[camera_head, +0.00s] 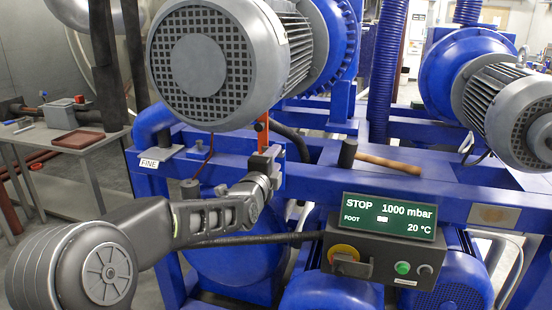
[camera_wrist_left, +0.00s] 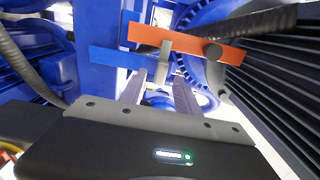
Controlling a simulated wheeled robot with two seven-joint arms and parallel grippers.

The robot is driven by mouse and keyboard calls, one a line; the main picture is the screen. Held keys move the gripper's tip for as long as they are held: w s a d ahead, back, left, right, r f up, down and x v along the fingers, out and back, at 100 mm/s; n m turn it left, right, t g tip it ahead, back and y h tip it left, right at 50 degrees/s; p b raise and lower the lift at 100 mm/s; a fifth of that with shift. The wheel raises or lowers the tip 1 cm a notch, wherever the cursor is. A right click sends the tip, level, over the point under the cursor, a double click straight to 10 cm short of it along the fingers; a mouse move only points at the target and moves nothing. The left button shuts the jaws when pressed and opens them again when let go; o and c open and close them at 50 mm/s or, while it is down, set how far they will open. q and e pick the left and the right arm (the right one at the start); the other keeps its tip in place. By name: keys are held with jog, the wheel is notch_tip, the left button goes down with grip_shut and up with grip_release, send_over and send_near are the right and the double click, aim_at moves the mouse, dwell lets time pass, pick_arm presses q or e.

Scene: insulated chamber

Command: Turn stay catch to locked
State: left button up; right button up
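The stay shows in the left wrist view as an orange bar (camera_wrist_left: 190,42) over a blue bar (camera_wrist_left: 112,61), with a dark round knob (camera_wrist_left: 213,50) on the orange bar. A small grey upright piece (camera_wrist_left: 165,60), which looks like the catch, crosses the orange bar. My left gripper (camera_wrist_left: 160,78) is open, its two fingers apart and pointing at the grey piece; I cannot tell whether they touch it. In the head view my left gripper (camera_head: 267,160) is just below the orange bar (camera_head: 262,132), under the large grey motor. My right gripper is not in view.
A grey motor (camera_head: 215,65) hangs close above my left gripper. A wooden-handled mallet (camera_head: 380,160) lies on the blue frame (camera_head: 440,190). A control box (camera_head: 380,262) with a display (camera_head: 389,215) reading STOP stands in front. A side table (camera_head: 60,135) is at the left.

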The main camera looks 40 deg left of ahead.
pick_arm(q)
jog(key=v, duration=0.6)
dwell(0.5)
